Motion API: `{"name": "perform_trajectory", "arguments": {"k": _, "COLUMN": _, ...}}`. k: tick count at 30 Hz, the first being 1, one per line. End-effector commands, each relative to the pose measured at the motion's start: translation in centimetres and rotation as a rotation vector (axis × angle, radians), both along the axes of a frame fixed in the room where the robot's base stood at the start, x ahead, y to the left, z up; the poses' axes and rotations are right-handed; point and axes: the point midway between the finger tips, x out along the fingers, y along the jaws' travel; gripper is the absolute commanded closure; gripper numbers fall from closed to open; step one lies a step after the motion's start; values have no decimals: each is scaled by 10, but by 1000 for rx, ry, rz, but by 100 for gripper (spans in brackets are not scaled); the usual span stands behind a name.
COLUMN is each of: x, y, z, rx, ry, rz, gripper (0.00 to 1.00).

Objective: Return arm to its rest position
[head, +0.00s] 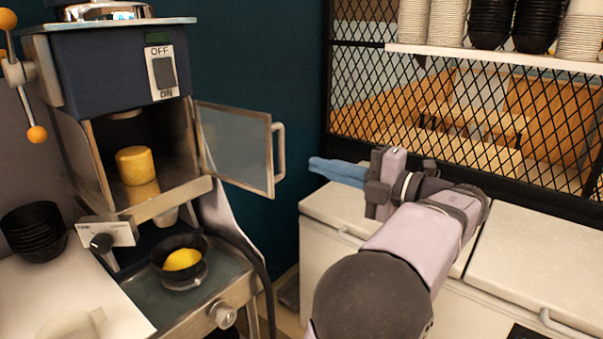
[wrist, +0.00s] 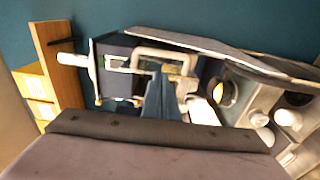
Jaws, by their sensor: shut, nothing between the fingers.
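My gripper (head: 337,171) has blue fingers, closed together and empty. In the head view it is in the air right of the machine, pointing left, clear of the open glass door (head: 236,145). In the wrist view the blue fingers (wrist: 160,98) show in the middle, with the machine behind them. The machine (head: 125,65) has a yellow cylinder (head: 136,166) inside its chamber. A black bowl (head: 180,257) with yellow contents (head: 183,260) stands below it on the tray.
White chest freezers (head: 530,265) stand below and right of my arm. A black mesh screen (head: 455,110) and a shelf of stacked bowls (head: 500,58) are behind. Stacked black bowls (head: 35,232) and a pitcher (head: 72,323) stand on the white counter at left.

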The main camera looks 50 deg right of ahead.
Motion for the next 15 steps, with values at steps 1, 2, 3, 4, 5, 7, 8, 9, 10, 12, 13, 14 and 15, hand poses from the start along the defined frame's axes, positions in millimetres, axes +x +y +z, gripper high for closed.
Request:
{"name": "perform_trajectory", "arguments": {"k": 1, "x": -8, "y": -4, "z": -3, "rx": -2, "ry": 0, "rz": -3, "gripper": 100}}
{"name": "perform_trajectory", "arguments": {"k": 2, "x": -12, "y": -6, "z": -3, "rx": 0, "ry": 0, "rz": -3, "gripper": 100}}
{"name": "perform_trajectory", "arguments": {"k": 3, "x": -17, "y": -8, "z": -2, "rx": -1, "ry": 0, "rz": -2, "gripper": 100}}
{"name": "perform_trajectory", "arguments": {"k": 4, "x": -20, "y": -9, "z": -2, "rx": -1, "ry": 0, "rz": -2, "gripper": 100}}
{"name": "perform_trajectory", "arguments": {"k": 5, "x": -23, "y": -10, "z": -1, "rx": -1, "ry": 0, "rz": -1, "gripper": 100}}
{"name": "perform_trajectory", "arguments": {"k": 7, "x": -28, "y": -13, "z": -1, "rx": 0, "ry": 0, "rz": -1, "gripper": 100}}
{"name": "perform_trajectory", "arguments": {"k": 8, "x": -30, "y": -13, "z": -1, "rx": 1, "ry": -1, "rz": 0, "gripper": 100}}
{"name": "perform_trajectory", "arguments": {"k": 9, "x": -32, "y": -14, "z": -1, "rx": 0, "ry": -1, "rz": 0, "gripper": 100}}
{"name": "perform_trajectory", "arguments": {"k": 10, "x": -33, "y": -14, "z": 0, "rx": 0, "ry": 0, "rz": 0, "gripper": 100}}
{"name": "perform_trajectory", "arguments": {"k": 12, "x": -35, "y": -15, "z": 0, "rx": 0, "ry": 0, "rz": 0, "gripper": 100}}
{"name": "perform_trajectory", "arguments": {"k": 13, "x": -35, "y": -15, "z": 0, "rx": 0, "ry": 0, "rz": 0, "gripper": 100}}
{"name": "perform_trajectory", "arguments": {"k": 14, "x": -35, "y": -15, "z": 0, "rx": 0, "ry": 0, "rz": 1, "gripper": 100}}
{"name": "perform_trajectory", "arguments": {"k": 15, "x": -35, "y": -15, "z": 0, "rx": 0, "ry": 0, "rz": 1, "gripper": 100}}
